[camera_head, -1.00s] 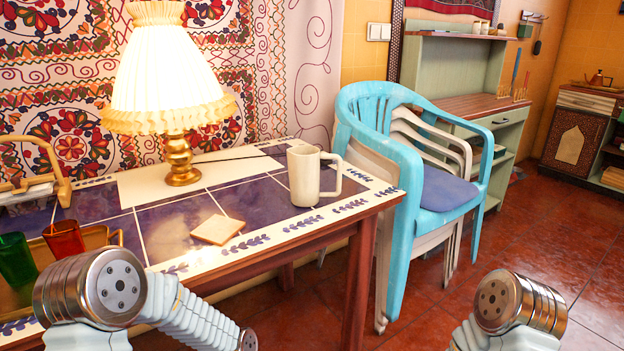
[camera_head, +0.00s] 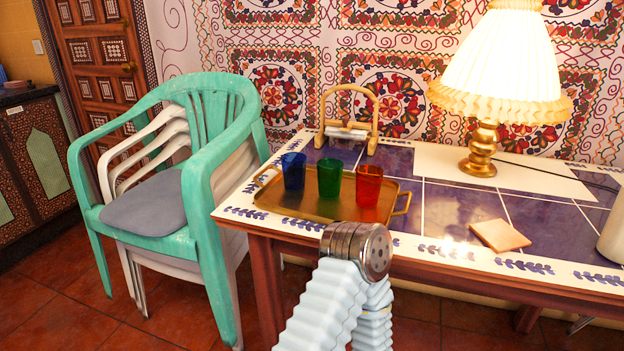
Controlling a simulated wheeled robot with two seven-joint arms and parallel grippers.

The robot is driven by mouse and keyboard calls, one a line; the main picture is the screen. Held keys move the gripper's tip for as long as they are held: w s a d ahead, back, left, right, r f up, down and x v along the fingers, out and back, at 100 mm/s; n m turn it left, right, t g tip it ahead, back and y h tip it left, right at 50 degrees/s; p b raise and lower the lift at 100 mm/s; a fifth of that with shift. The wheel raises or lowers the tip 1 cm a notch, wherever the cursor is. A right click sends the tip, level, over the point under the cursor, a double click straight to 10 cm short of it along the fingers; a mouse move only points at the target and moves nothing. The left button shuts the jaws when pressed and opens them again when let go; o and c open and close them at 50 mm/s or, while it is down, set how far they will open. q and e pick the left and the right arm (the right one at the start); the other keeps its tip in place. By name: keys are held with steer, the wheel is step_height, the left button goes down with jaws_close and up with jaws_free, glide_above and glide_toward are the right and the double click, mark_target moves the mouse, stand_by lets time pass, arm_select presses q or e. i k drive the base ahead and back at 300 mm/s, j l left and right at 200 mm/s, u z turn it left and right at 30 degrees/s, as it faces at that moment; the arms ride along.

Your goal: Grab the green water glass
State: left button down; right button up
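The green water glass (camera_head: 329,178) stands upright on a brass tray (camera_head: 300,207) on the tiled table (camera_head: 452,211). A blue glass (camera_head: 293,171) stands to its left and a red glass (camera_head: 368,185) to its right on the same tray. A white jointed arm of mine with a metal joint comes up from the bottom, in front of the table edge and below the tray. I cannot tell which arm it is. No gripper fingers show in the head view.
A wooden napkin holder (camera_head: 347,121) stands behind the tray. A lamp (camera_head: 481,147), a square coaster (camera_head: 499,235) and a white mug (camera_head: 612,236) are to the right. Stacked chairs, with a green one (camera_head: 205,190) on top, stand close at the table's left end.

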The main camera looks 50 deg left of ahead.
mark_target(330, 170)
steer(key=u, duration=1.5)
